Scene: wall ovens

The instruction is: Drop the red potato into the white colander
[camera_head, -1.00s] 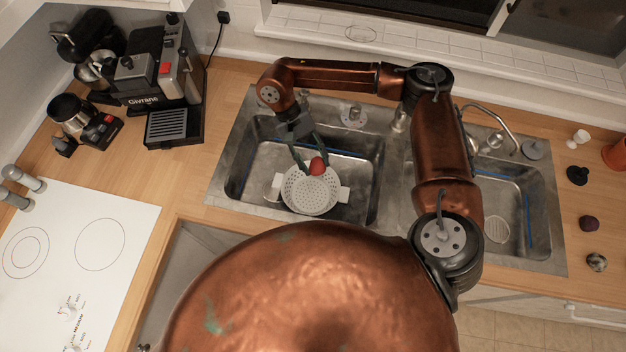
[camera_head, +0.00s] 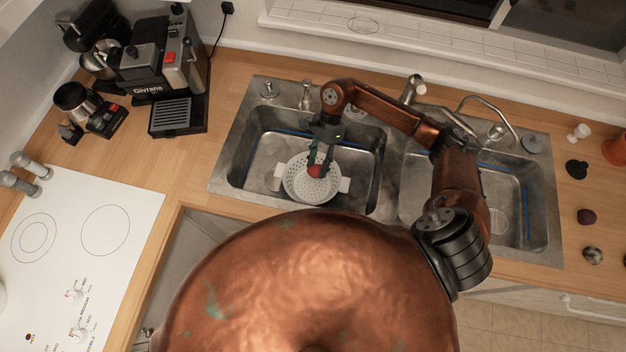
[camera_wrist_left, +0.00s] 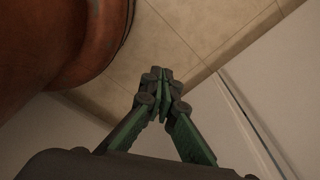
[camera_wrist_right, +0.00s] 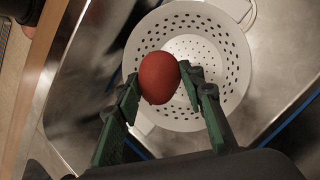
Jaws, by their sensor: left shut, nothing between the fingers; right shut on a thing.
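The red potato (camera_head: 315,171) is between the fingertips of my right gripper (camera_head: 319,163), which is shut on it. In the right wrist view the red potato (camera_wrist_right: 159,77) sits between the green-black fingers, in front of the white colander (camera_wrist_right: 237,62). The white colander (camera_head: 296,186) stands in the left sink basin, with its holed inside facing up. The potato is over the colander's bowl; its exact height above the bottom is hard to tell. My left gripper (camera_wrist_left: 160,78) is shut and empty, low over the tiled floor, and is out of the head view.
The steel double sink has a left basin (camera_head: 250,164) and a right basin (camera_head: 520,206). Faucets (camera_head: 487,103) stand behind it. A coffee machine (camera_head: 160,65) and a white cooktop (camera_head: 75,240) are at left. Small dark round things (camera_head: 587,217) lie on the right counter.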

